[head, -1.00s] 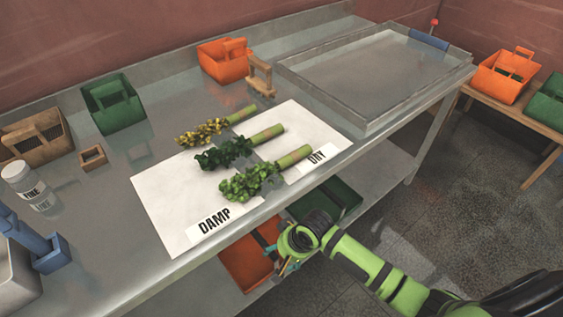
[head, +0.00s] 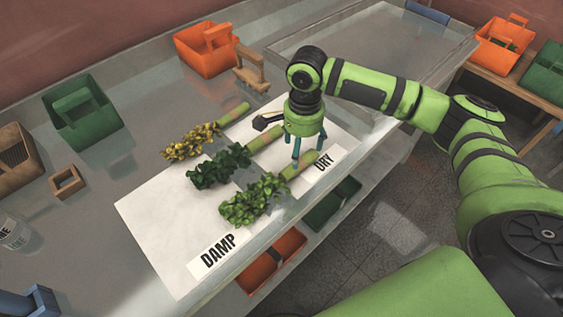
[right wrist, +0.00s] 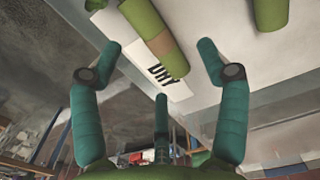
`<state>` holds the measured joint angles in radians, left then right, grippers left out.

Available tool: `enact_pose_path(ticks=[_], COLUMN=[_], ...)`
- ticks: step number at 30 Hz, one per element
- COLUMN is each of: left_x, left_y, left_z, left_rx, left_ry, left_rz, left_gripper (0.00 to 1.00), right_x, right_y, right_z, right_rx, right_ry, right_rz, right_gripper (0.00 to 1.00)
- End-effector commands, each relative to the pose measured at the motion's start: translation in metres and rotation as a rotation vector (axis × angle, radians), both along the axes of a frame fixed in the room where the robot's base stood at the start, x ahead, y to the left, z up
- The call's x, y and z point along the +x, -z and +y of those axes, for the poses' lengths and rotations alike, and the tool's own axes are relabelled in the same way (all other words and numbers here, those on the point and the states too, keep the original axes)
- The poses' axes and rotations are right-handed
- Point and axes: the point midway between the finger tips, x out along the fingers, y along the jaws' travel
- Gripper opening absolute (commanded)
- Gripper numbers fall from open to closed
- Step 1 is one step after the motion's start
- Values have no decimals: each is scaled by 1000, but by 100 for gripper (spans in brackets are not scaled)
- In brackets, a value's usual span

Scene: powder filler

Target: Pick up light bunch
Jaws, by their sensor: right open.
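The light green leafy bunch (head: 250,203) lies nearest the front on the white sheet (head: 165,215), leaves by the DAMP label (head: 217,252) and stem by the DRY label (head: 324,160). My right gripper (head: 297,155) is above its stem end, fingers down. In the right wrist view the stem (right wrist: 150,36) lies between the spread, empty fingers (right wrist: 160,58), a little beyond their tips. A dark green bunch (head: 218,168) and a yellow bunch (head: 192,142) lie behind it in a row. My left gripper is not in view.
A shallow metal tray (head: 300,35) is at the back right. Carriers sit on the shelf below the table's front edge.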

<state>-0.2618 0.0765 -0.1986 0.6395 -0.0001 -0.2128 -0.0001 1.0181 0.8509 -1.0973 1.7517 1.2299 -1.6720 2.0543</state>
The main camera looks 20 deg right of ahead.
Motion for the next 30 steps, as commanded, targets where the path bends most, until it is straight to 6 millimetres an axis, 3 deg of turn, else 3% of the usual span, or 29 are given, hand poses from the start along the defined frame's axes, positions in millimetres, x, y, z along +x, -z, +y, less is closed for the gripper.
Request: enact_pose_path(ticks=[4, 9, 14, 18, 21, 25, 26, 30], left_x=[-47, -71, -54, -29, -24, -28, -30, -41], left_y=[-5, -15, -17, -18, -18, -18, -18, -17], left_z=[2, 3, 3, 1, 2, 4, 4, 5], left_rx=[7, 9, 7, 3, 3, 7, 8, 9], left_ry=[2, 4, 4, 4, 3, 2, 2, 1], left_rz=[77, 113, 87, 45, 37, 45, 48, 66], left_gripper=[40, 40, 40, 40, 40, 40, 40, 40], right_x=[-1, -3, -2, -2, -2, -2, -2, -2], right_y=[15, 41, 58, 60, 60, 60, 60, 60], right_z=[-1, -2, -1, -1, -1, -1, -1, -1], right_rx=[0, -1, 1, 1, 1, 1, 1, 1], right_ry=[0, -3, -4, -5, -5, -5, -5, -5], right_rz=[3, 2, -2, -2, -2, -3, -3, -3], right_gripper=[75, 75, 75, 75, 75, 23, 18, 18])
